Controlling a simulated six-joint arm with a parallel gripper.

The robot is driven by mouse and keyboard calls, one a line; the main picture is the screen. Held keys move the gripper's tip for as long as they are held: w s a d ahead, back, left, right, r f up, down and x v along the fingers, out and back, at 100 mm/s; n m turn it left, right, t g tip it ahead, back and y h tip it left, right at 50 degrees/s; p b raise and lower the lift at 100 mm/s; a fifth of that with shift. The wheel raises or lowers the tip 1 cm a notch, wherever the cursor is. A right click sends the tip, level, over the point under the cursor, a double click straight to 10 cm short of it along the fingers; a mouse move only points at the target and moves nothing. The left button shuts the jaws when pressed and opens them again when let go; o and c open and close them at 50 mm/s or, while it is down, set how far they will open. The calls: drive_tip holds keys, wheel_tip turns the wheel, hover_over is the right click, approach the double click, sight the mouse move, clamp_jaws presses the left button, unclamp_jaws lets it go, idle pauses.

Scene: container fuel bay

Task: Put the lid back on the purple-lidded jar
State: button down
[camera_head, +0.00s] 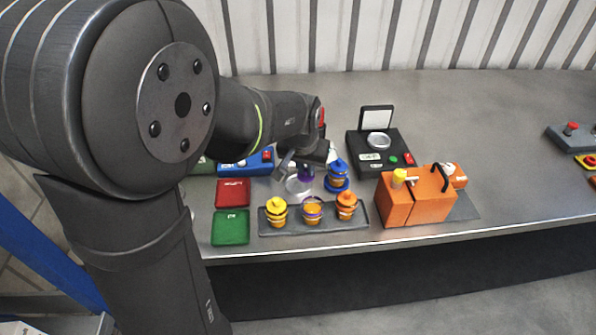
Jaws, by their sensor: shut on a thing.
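The open jar (312,212) stands upright in the middle of a dark grey tray (262,223), with orange contents and a purple rim showing. My gripper (306,168) is behind the tray and is shut on the purple lid (306,174). The lid is partly hidden by the fingers. It is beyond the open jar and apart from it, over a pale round dish (296,187). I cannot tell whether the lid touches the dish.
A yellow-lidded jar (276,212) and an orange-lidded jar (347,206) flank the open jar. A blue-lidded jar (338,175) stands close right of my gripper. An orange jerrycan (410,203) and a black scale-like device (372,160) are right. Red (233,193) and green (231,227) boxes are left.

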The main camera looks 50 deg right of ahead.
drive_tip(key=s+r, duration=0.5)
drive_tip(key=s, duration=0.3)
drive_tip(key=w+a+r+n, duration=0.1)
drive_tip(key=a+r+n, duration=0.1)
drive_tip(key=a, duration=0.4)
drive_tip(key=shift+t, duration=0.3)
drive_tip(key=shift+a+f, duration=0.1)
drive_tip(key=shift+f, duration=2.85)
drive_tip(key=shift+f, duration=0.15)
drive_tip(key=c, duration=1.4)
unclamp_jaws()
drive_tip(key=shift+o, duration=0.6)
drive_tip(key=o, duration=0.4)
